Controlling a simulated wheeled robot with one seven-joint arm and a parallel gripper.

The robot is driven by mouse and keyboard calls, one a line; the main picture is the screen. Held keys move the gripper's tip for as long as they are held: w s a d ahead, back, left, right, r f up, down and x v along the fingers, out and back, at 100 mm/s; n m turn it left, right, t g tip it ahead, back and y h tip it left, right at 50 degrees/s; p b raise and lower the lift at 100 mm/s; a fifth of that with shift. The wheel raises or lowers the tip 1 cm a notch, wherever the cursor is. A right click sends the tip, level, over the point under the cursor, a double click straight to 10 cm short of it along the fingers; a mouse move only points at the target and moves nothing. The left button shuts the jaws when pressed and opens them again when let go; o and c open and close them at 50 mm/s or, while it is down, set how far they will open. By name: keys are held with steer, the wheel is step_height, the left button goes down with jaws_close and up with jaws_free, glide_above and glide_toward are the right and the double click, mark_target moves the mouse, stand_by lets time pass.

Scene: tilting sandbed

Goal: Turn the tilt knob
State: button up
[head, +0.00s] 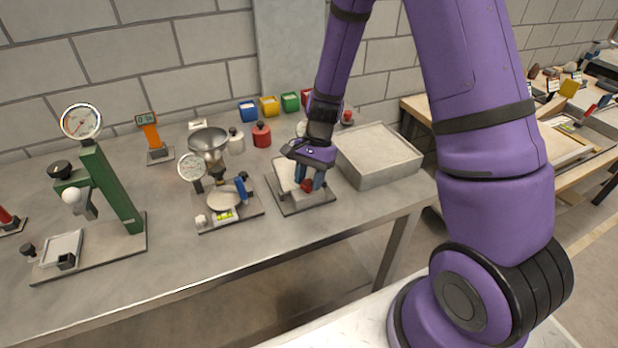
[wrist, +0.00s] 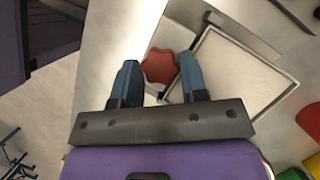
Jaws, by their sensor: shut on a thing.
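The tilt knob is a red, lobed knob (head: 307,186) on the front of a small sandbed device (head: 290,207) with a grey base plate. In the wrist view the knob (wrist: 160,66) sits between the two blue fingers of my gripper (wrist: 159,76). In the head view my gripper (head: 311,178) reaches down over the device from above, its fingers around the knob. The gripper is shut on the knob. The pale sandbed tray (wrist: 207,45) lies just right of the fingers in the wrist view. My gripper partly hides the tray in the head view.
A large grey sand-filled bin (head: 380,172) stands close on the right. A device with a dial, funnel and blue handle (head: 228,200) stands close on the left. A green press with a gauge (head: 110,185) is farther left. Coloured boxes (head: 269,106) line the back.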

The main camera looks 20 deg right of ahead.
stand_by(0.3)
steer(key=o, duration=0.9)
steer(key=v, duration=1)
steer(key=shift+r, duration=0.4)
steer(key=s+d+r+n+t+h, duration=0.1)
steer(key=s+r+n+t, duration=0.15)
steer(key=s+r, duration=0.4)
steer(key=s+r+n+t+h, duration=0.1)
steer(key=s+r+n, duration=0.2)
steer(key=r, duration=0.7)
steer(key=s+r+n+t, duration=0.1)
steer(key=s+r, duration=0.1)
steer(key=s, duration=0.3)
steer(key=s+d+r+n+t+h, duration=0.1)
steer(key=s+r+n+t, duration=0.1)
steer(key=s, duration=0.2)
steer(key=s+d+r+n+t, duration=0.1)
steer(key=s+r+n, duration=0.1)
steer(key=s, duration=0.3)
steer(key=shift+s+r+t+h, duration=0.25)
steer(key=shift+s+h, duration=0.1)
steer(key=shift+h, duration=0.05)
